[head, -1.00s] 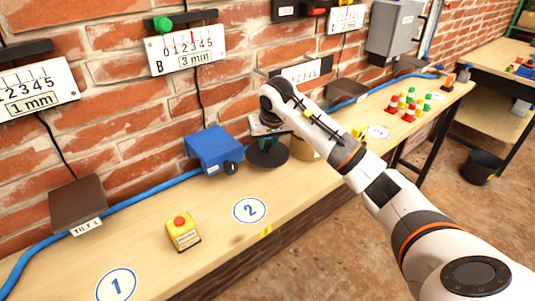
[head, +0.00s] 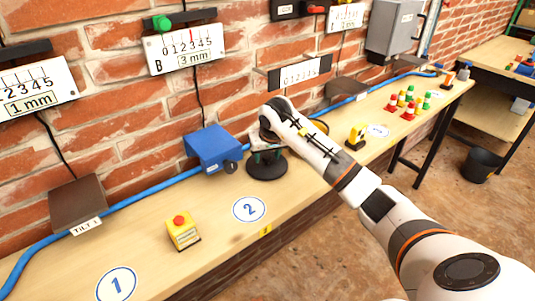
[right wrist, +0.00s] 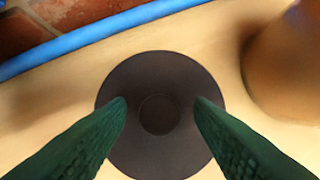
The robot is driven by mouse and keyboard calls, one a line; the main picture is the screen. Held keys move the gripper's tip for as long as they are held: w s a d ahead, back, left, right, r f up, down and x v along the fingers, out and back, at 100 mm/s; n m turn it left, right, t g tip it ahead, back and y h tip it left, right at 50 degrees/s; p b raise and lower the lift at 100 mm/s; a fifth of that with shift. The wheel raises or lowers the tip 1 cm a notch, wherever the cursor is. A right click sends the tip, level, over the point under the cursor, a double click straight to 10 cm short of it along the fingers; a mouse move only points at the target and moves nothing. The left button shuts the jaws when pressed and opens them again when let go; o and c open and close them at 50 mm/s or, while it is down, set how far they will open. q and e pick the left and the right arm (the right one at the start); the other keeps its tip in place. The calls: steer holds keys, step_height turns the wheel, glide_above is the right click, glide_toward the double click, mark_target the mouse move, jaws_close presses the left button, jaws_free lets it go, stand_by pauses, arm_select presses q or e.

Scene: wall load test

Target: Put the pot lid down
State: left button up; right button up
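The pot lid (head: 267,170) is a dark round disc at the bench top, beside the blue box in the head view. In the right wrist view the lid (right wrist: 160,155) lies flat below me with a small round knob at its centre. My right gripper (head: 265,154) is just above the lid, pointing down. Its green fingers (right wrist: 161,108) stand apart on either side of the knob, with a gap visible on both sides. A tan round pot (right wrist: 292,60) is blurred at the right of the wrist view; my arm mostly hides it in the head view. My left gripper is not in view.
A blue box with a dark knob (head: 210,147) stands left of the lid, and a blue hose (head: 150,193) runs along the wall. A yellow box with a red button (head: 183,233) and a round "2" label (head: 249,209) are nearer. The bench front is largely clear.

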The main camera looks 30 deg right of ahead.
steer(key=shift+r, duration=0.45)
steer(key=v, duration=1.1)
steer(key=shift+s+r, duration=0.15)
steer(key=shift+s, duration=0.1)
